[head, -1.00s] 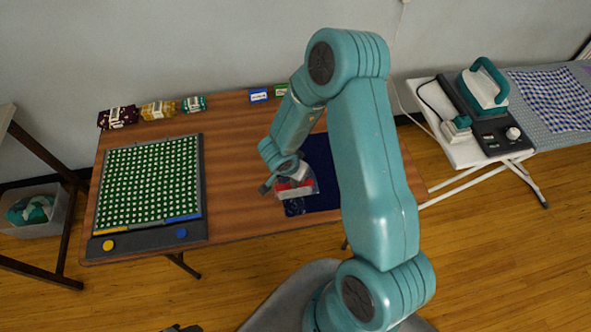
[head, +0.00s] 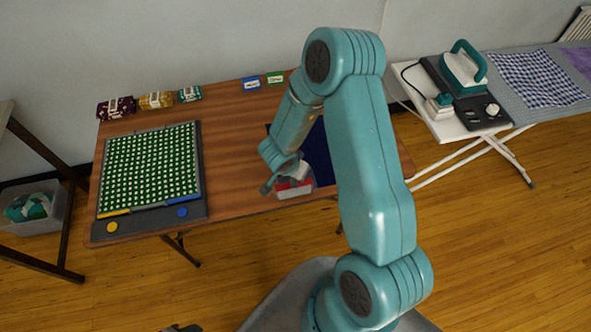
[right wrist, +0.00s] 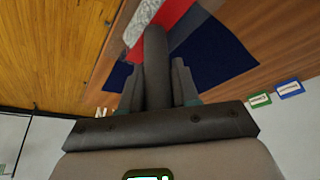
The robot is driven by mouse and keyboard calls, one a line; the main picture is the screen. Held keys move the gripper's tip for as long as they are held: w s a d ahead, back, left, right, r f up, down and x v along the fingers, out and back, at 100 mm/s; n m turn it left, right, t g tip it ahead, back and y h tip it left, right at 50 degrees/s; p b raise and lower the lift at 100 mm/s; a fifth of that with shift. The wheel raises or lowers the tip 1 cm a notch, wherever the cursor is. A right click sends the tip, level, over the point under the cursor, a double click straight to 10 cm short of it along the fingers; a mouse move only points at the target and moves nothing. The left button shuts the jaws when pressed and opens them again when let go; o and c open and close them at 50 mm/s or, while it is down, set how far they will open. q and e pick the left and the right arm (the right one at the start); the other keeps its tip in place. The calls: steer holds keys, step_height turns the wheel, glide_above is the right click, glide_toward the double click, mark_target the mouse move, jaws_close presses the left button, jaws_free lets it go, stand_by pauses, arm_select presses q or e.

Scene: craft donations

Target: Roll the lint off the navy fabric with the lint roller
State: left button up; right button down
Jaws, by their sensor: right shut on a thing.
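The navy fabric (head: 318,160) lies on the wooden table and is partly hidden behind my right arm. It also shows in the right wrist view (right wrist: 212,58). My right gripper (head: 284,180) is shut on the dark handle of the lint roller (head: 294,189), low at the table's front edge, by the fabric's near left part. In the right wrist view, the handle (right wrist: 157,75) stands between the fingers, with red and pale parts beyond. I cannot tell whether the roller touches the fabric. No lint can be made out. My left gripper is out of view.
A green dotted board (head: 150,168) fills the table's left side. Several bundles (head: 155,100) and two small labelled cards (head: 251,84) line the back edge. A white stand (head: 452,120) with an iron is at right. Bare wood (head: 228,150) lies between board and fabric.

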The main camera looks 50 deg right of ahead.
steer(key=shift+w+d+f, duration=0.1)
steer(key=shift+w+d, duration=0.05)
steer(key=shift+d, duration=0.05)
step_height(320, 180, up, 4)
steer(key=p, duration=0.3)
steer(key=shift+f, duration=0.1)
step_height(320, 180, up, 10)
steer(key=shift+b, duration=0.3)
